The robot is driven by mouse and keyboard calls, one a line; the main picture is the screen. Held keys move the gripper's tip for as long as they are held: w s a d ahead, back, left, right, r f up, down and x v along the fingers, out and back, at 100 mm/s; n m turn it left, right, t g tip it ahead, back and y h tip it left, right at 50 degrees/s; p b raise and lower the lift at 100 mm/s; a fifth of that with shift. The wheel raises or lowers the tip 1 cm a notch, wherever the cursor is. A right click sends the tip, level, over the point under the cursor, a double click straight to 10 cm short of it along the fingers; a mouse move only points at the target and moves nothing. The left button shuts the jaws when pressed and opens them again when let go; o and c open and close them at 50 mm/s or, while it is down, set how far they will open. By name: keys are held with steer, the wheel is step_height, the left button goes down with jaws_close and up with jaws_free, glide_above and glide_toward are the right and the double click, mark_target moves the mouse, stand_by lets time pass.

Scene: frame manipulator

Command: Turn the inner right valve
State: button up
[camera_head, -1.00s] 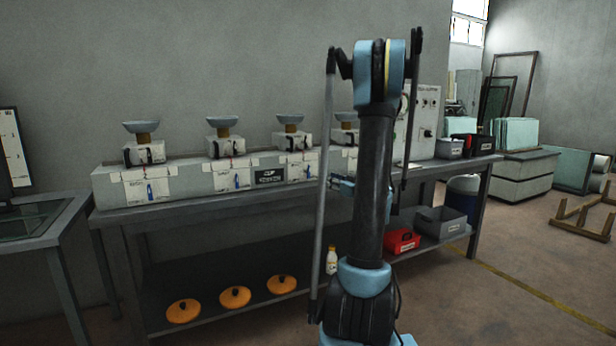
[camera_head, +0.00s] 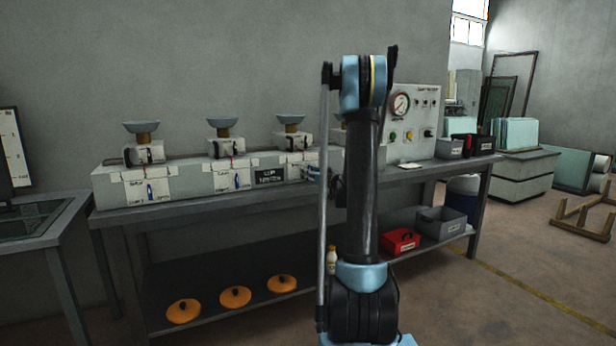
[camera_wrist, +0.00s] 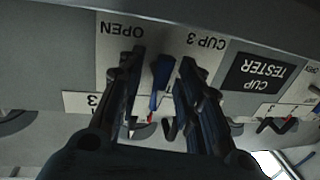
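The blue handle (camera_wrist: 162,78) of the valve marked CUP 3 shows in the wrist view, which is upside down. It points straight across the white label (camera_wrist: 112,48), which also reads OPEN. My gripper (camera_wrist: 160,62) is open, with one dark finger on each side of the handle and a narrow gap to it. I cannot tell how deep the handle sits between the fingers. In the head view my gripper (camera_head: 318,174) is at the front of the long grey bench unit, right of the CUP TESTER plate (camera_head: 269,176), and hides most of that valve.
Other blue valve handles sit left on the unit: one at far left (camera_head: 150,192) and one at inner left (camera_head: 238,181). Cups on small boxes (camera_head: 291,120) stand above. My arm hides the unit's right end. A gauge panel (camera_head: 415,120) stands at the right.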

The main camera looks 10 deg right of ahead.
steer(key=shift+w+a, duration=0.1)
steer(key=shift+w, duration=0.05)
steer(key=shift+c, duration=0.3)
jaws_close()
